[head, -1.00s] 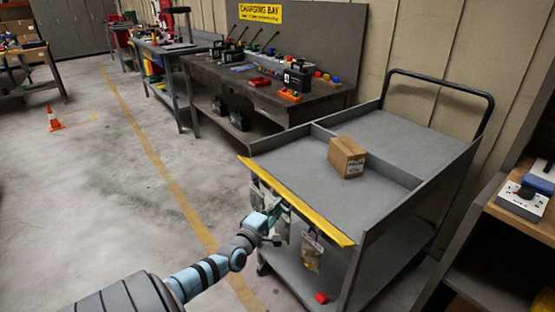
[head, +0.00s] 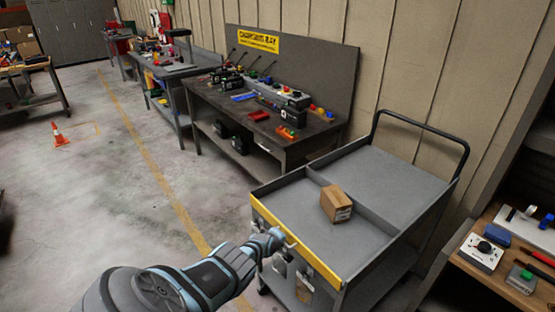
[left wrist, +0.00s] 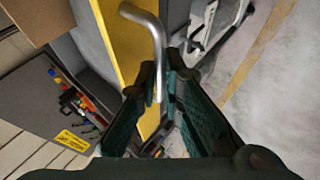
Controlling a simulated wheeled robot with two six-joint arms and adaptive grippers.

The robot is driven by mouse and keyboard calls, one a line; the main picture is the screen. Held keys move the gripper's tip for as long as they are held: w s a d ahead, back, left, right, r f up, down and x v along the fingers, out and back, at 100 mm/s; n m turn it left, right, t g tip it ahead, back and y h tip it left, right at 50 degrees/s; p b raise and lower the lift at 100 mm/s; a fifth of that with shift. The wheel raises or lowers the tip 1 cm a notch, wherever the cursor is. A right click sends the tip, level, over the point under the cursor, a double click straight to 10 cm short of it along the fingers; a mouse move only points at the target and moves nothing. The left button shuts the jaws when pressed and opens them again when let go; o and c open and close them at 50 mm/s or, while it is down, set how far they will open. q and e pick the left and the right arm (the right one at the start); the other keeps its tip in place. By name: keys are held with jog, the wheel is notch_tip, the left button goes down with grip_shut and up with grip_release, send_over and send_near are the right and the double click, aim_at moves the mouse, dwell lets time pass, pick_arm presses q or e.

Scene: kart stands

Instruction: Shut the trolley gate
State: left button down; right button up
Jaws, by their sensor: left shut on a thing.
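The grey trolley (head: 405,180) stands right of centre in the head view. Its gate (head: 312,258) is a yellow band across the trolley's near end, close to the deck's front edge; whether it is latched I cannot tell. My left gripper (head: 280,240) is at the outer side of the gate, around its middle. In the left wrist view, the gripper (left wrist: 160,85) is shut on the bent grey metal handle (left wrist: 150,25), beside the yellow gate face (left wrist: 122,45). The fingers hide part of the handle. My right gripper is not in view.
A cardboard box (head: 336,203) sits on the trolley deck. Pouches hang below the gate. A charging bench (head: 310,140) stands behind the trolley, and a shelf with switch boxes (head: 482,252) is at the right. Floor at the left is open, with an orange cone (head: 59,134).

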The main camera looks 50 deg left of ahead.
pick_arm(q)
jog(key=shift+w+g, duration=0.1)
jog(key=shift+g, duration=0.5)
jog(key=shift+r, duration=0.1)
jog(key=c, duration=2)
grip_release()
jog(key=shift+w, duration=0.1)
